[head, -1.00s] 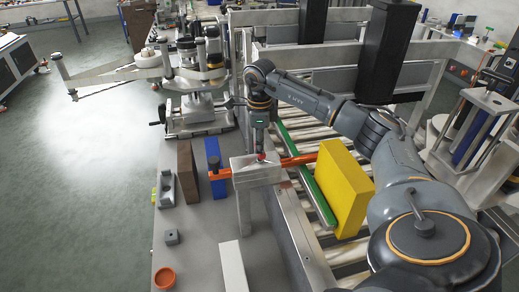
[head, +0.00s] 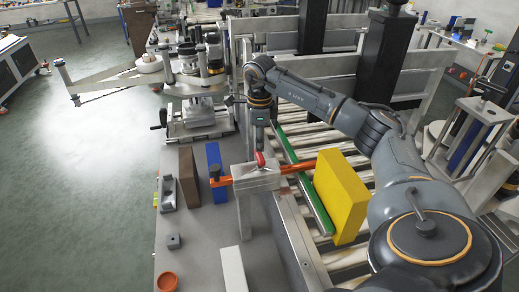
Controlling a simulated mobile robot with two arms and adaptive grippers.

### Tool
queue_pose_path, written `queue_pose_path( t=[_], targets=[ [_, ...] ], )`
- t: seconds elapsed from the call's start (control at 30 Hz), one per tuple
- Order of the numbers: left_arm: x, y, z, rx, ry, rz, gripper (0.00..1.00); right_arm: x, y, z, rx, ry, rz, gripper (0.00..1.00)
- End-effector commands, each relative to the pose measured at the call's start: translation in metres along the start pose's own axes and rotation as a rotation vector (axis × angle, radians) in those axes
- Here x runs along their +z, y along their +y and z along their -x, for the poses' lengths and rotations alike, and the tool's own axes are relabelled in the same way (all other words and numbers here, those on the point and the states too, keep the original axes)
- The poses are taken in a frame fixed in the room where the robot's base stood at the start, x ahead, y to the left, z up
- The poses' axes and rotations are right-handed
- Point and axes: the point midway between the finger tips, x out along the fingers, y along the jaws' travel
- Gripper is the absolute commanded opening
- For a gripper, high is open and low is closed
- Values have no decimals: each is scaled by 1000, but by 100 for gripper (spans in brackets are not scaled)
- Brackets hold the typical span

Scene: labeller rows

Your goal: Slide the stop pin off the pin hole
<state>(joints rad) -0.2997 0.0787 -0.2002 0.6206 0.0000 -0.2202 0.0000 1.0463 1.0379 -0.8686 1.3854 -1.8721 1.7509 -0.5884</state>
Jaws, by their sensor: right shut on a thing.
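The stop pin (head: 260,159) shows as a small red piece above the grey block (head: 243,177) on the rail post. My right gripper (head: 260,149) points straight down over the block and is shut on the red pin. The pin hole is hidden under the pin and gripper. An orange bar (head: 290,168) runs through the block, across the conveyor edge, with a dark knob at its left end. My left gripper is not in view.
A yellow slab (head: 341,195) stands on the rollers right of the block, beside a green rail (head: 314,200). Blue (head: 216,172) and brown (head: 188,176) blocks stand to the left. The grey bench between is mostly clear.

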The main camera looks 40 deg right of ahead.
Motion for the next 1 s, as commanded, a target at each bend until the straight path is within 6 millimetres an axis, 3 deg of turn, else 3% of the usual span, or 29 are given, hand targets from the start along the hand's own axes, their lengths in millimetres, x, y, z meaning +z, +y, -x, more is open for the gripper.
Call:
queue_pose_path(
  t=[0.5, 0.77, 0.8, 1.0],
  targets=[
    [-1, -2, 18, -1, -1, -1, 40, 0, 0, 22, 0, 0, 0, 0],
    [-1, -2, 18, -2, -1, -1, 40, 0, 0, 22, 0, 0, 0, 0],
    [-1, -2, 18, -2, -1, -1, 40, 0, 0, 23, 0, 0, 0, 23],
    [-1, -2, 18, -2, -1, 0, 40, 0, 0, 23, 0, 0, 0, 62]
  ],
)
